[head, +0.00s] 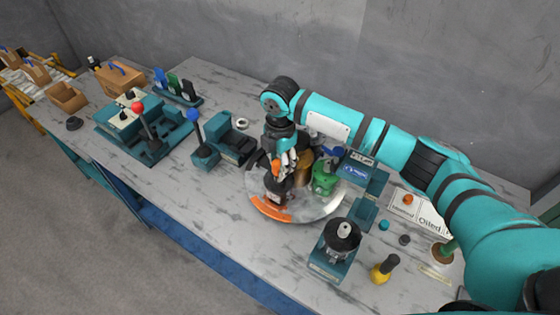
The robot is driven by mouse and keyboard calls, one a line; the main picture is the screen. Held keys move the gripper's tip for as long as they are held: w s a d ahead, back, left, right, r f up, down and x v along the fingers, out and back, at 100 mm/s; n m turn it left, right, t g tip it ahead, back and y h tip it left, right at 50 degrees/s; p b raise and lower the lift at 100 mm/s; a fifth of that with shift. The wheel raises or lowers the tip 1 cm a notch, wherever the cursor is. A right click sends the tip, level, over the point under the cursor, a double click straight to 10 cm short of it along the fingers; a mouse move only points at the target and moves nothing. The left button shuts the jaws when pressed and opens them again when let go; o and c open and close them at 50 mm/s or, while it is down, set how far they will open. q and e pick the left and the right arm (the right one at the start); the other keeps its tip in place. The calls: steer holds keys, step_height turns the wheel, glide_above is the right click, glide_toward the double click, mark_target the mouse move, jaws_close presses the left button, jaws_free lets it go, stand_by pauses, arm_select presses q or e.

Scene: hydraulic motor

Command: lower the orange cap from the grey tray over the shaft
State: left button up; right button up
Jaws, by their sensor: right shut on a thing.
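My right gripper (281,165) reaches down over the left part of a round grey tray (310,212). It is shut on a small orange piece, which looks like the orange cap (276,169); the fingers partly hide it. A dark part (277,189) is just below it, and I cannot tell whether they touch. A pale upright shaft (345,228) stands on a black motor body in a teal fixture (329,267), in front and right of the tray. My left gripper is not in view.
The tray also holds a green part (324,178) and a brown cylinder (303,168). A teal stand (368,180) rises at its right. A yellow bottle (381,271) and white cards with a small orange knob (408,199) lie further right. Lever fixtures (150,125) fill the left.

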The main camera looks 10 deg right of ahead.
steer(key=shift+f, duration=0.15)
steer(key=shift+f, duration=0.55)
steer(key=o, duration=0.8)
steer(key=shift+o, duration=0.6)
steer(key=o, duration=0.4)
steer(key=shift+r, duration=0.15)
